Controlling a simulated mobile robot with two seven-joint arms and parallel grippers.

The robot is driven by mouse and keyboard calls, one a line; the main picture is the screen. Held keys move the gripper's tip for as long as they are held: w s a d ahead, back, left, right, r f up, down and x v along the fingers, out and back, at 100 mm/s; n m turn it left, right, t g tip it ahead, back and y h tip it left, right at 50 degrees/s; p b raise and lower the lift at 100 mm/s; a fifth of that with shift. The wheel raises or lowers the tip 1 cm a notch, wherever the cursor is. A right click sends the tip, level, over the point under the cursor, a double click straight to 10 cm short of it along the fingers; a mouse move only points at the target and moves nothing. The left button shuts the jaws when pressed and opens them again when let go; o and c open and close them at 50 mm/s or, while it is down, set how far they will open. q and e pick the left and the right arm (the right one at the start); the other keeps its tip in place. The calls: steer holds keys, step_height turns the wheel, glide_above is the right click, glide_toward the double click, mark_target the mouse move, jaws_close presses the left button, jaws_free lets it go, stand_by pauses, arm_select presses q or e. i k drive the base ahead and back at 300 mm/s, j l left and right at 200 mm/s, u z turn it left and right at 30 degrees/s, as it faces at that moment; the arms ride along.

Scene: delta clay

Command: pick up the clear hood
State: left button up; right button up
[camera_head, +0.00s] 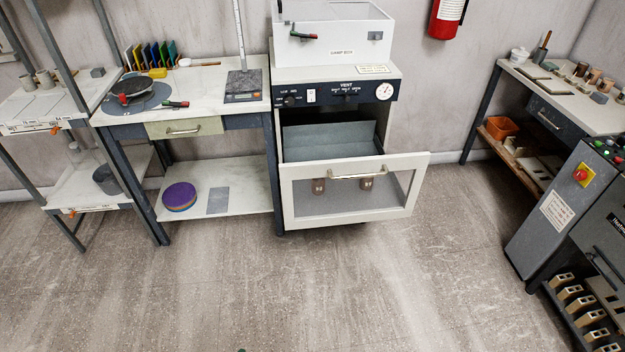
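A boxy, pale, see-through-looking cover (333,40) stands on top of the oven-like cabinet at the top centre. It bears a label that seems to read "damp box" and is cut off by the top edge of the view. It is the only thing here that looks like the clear hood; I cannot tell whether it lifts off as a separate piece. Neither of my grippers is in view.
The cabinet's front door (347,190) hangs open, jutting forward, with brown cups behind its window. A worktable (215,82) with a scale (243,86) stands left. A grey machine (556,205) and a bench (590,120) stand right. The floor (330,290) in front is clear.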

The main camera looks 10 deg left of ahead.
mark_target(189, 76)
steer(key=i+j, duration=0.85)
steer(key=j, duration=0.3)
steer(key=i+j, duration=0.85)
steer(key=j, duration=0.3)
